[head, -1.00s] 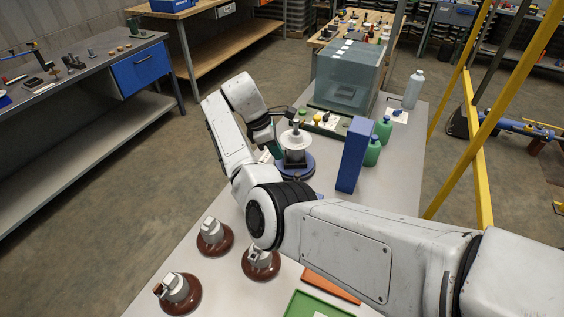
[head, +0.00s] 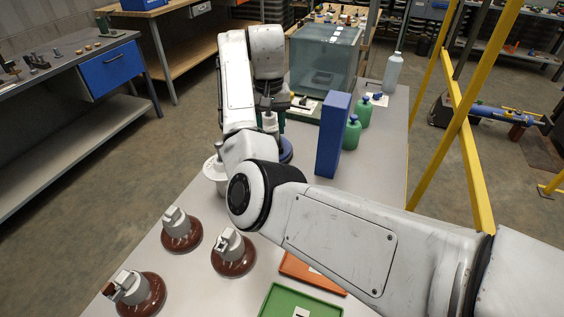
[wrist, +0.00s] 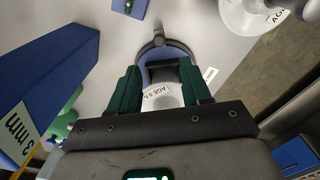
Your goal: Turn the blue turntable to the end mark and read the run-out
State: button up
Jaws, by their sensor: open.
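The blue turntable (head: 286,151) shows in the head view only as a part of its rim, behind my arm. My arm mostly hides the gripper and the stack in the head view. I cannot make out an end mark or a run-out reading.
A tall blue block (head: 333,135) and green bottles (head: 352,132) stand right of the turntable. A clear tank (head: 325,60) stands behind. A white disc piece (head: 214,172) is left of my arm. Several brown-based pieces (head: 181,232) and green and orange trays (head: 300,303) are nearer.

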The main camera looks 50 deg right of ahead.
notch_tip(320, 180, down, 11)
jog(key=shift+s+r, duration=0.1)
jog(key=shift+r, duration=0.05)
dwell(0.4)
grip_shut()
dwell(0.4)
